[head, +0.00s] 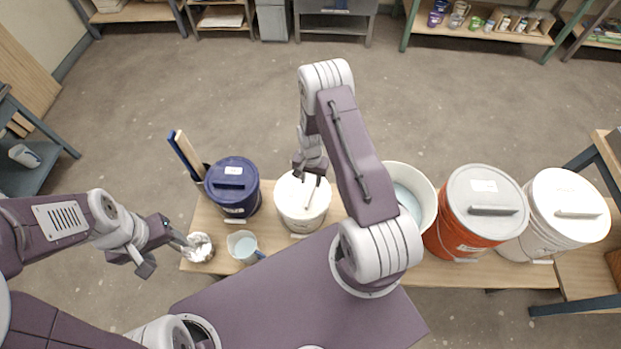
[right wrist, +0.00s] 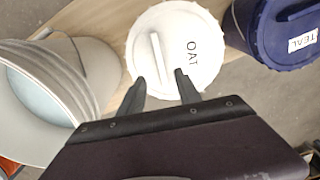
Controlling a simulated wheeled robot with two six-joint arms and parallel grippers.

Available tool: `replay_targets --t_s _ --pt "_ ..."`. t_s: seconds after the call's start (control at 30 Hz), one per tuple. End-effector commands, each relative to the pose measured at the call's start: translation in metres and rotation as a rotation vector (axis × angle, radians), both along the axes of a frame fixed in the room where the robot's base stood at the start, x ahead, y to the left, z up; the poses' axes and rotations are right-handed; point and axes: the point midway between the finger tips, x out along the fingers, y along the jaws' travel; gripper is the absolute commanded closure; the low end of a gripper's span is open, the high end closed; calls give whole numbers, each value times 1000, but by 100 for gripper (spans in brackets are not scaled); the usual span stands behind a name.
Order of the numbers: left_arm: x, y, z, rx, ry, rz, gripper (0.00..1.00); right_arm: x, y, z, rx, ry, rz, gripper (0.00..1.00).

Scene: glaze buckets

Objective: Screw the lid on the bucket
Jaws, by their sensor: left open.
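A white bucket (head: 302,217) stands on the wooden bench with a white lid (head: 291,195) on it. The lid has a raised bar handle and also shows in the right wrist view (right wrist: 192,50), marked OAT. I cannot tell whether it is screwed tight. Contact is unclear. My left gripper (head: 170,254) is open and empty at the left, close to a crumpled silvery object (head: 201,247).
A dark blue lidded bucket (head: 238,205) stands left of the white one, beside a holder of flat sticks (head: 187,152). A pale blue jug (head: 243,246) is in front. An open bucket (head: 421,192), an orange bucket (head: 449,236) and another white bucket (head: 535,237) stand to the right.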

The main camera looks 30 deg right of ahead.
Motion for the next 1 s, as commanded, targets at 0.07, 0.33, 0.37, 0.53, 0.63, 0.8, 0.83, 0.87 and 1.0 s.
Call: replay_targets --t_s 0.07,0.33,0.37,0.53,0.63,0.8,0.83,0.87,1.0 --pt "0 0 -11 0 0 0 37 0 0 -13 0 0 0 60" --pt "0 0 -32 0 0 -1 37 0 0 -39 0 0 0 60" --pt "0 0 -34 0 0 -1 37 0 0 -42 0 0 0 60" --pt "0 0 -48 0 0 -1 37 0 0 -59 0 0 0 60" --pt "0 0 -56 0 0 -1 37 0 0 -69 -1 -1 0 60" --pt "0 0 -70 0 0 -1 37 1 0 -85 0 -1 0 60" --pt "0 0 -72 0 0 -1 37 1 0 -88 0 -1 0 60" --pt "0 0 -74 0 0 -1 37 1 0 -90 0 -1 0 60" --pt "0 0 -79 0 0 -1 37 1 0 -96 0 -1 0 60"
